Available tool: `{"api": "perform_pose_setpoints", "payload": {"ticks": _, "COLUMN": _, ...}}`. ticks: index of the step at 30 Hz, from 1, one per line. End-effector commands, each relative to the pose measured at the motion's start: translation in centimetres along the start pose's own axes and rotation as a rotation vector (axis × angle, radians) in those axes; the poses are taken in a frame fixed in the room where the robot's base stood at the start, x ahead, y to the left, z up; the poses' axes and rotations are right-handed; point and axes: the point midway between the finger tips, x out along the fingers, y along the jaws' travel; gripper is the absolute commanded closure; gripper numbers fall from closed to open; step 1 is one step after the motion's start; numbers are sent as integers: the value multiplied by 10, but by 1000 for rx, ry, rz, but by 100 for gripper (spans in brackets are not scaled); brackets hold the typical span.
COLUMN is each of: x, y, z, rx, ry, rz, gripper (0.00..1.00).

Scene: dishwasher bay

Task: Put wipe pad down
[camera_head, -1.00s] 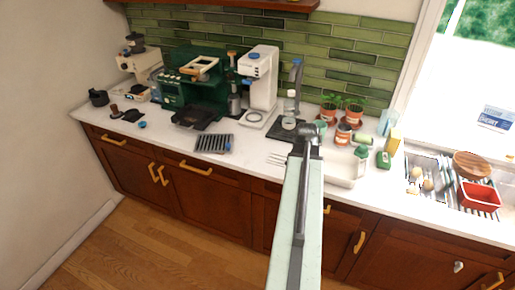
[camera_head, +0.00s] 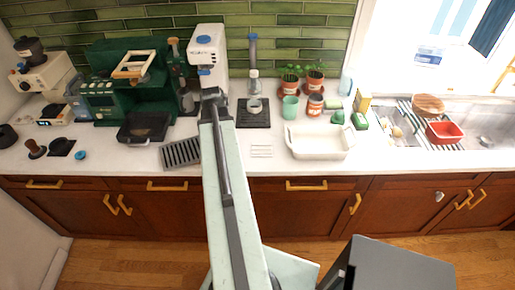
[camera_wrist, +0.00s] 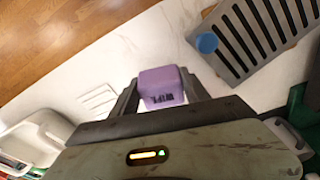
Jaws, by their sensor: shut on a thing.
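The wipe pad (camera_wrist: 162,84) is a small purple block with dark lettering, seen in the wrist view. My gripper (camera_wrist: 161,90) is shut on it, with a dark finger on each side. Beyond the pad is pale white countertop; I cannot tell the exact gap between them. In the head view my arm reaches up to the counter in front of the white machine (camera_head: 207,55), and the fingers and pad are hidden behind my arm's end.
A grey slotted rack (camera_head: 181,152) lies left of my arm; it also shows in the wrist view (camera_wrist: 236,38). Thin marked lines (camera_head: 261,151) and a white tray (camera_head: 319,143) are to the right. A dark mat (camera_head: 253,119) lies behind. Bare counter (camera_head: 222,159) surrounds the lines.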

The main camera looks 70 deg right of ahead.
Motion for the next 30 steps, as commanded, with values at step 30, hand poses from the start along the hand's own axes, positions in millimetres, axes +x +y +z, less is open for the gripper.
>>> {"api": "perform_pose_setpoints", "payload": {"ticks": 30, "x": -26, "y": 39, "z": 40, "rx": 1323, "ry": 145, "rz": 277, "gripper": 100}}
